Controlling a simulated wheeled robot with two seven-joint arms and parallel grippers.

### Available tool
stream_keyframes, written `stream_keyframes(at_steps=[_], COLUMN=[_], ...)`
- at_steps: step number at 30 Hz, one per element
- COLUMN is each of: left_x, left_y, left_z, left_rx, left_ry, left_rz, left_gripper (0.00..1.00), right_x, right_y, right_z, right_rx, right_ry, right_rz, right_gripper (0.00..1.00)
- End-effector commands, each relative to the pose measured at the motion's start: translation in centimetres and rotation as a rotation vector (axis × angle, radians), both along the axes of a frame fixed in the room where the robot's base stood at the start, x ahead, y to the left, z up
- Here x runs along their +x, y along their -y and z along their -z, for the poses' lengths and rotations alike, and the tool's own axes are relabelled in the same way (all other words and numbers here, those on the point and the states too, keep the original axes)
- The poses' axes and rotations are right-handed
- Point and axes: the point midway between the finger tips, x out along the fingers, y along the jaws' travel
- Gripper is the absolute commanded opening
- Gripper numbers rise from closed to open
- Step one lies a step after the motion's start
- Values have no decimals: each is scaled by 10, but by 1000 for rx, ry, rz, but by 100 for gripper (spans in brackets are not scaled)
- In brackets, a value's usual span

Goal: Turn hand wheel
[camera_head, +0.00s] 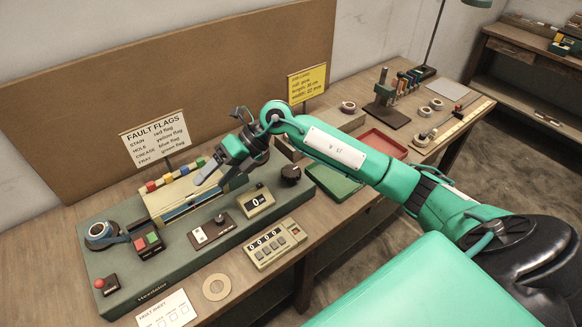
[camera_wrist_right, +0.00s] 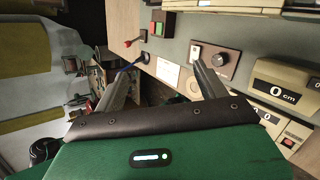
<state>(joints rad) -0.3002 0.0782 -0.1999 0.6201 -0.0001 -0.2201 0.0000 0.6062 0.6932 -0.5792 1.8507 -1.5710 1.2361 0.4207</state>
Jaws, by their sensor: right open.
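A small dark knob-like wheel (camera_head: 290,174) stands at the right end of the grey-green winding machine (camera_head: 130,273) in the head view; I take it for the hand wheel. My right gripper (camera_head: 211,177) hangs over the machine's cream middle block, left of this wheel and apart from it. In the right wrist view the two grey fingers (camera_wrist_right: 165,68) are spread with nothing between them. The hand wheel cannot be made out surely in the wrist view. My left gripper is in neither view.
A tape reel (camera_head: 101,232), red and green buttons (camera_head: 148,240), a small counter (camera_head: 256,200) and a keyed counter box (camera_head: 275,244) crowd the machine's area. Coloured flags (camera_head: 175,177) stand behind the cream block. A green tray (camera_head: 333,183) lies right of the machine.

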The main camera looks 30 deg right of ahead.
Motion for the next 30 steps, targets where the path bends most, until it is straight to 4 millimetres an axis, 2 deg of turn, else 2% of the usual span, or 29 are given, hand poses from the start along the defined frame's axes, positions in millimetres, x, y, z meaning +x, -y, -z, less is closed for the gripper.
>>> stream_keyframes(at_steps=[3, 6, 9, 12, 15, 20, 25, 30], left_x=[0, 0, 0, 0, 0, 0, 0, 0], left_y=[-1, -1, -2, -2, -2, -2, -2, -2], left_z=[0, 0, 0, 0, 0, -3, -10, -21], left_rx=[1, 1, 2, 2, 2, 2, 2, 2], left_ry=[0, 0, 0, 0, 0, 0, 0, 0], left_rz=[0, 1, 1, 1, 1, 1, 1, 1], left_gripper=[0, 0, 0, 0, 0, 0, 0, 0], right_x=[16, 24, 28, 29, 28, 26, 25, 25], right_y=[58, 111, 158, 192, 210, 218, 217, 217], right_z=[8, 7, -1, -11, -18, -14, 10, 46], right_rx=[-291, -516, -698, -823, -892, -920, -919, -917], right_ry=[-26, -70, -120, -165, -193, -208, -211, -211], right_rz=[6, 39, 88, 133, 160, 172, 169, 169], right_gripper=[74, 74, 74, 74, 74, 74, 74, 74])
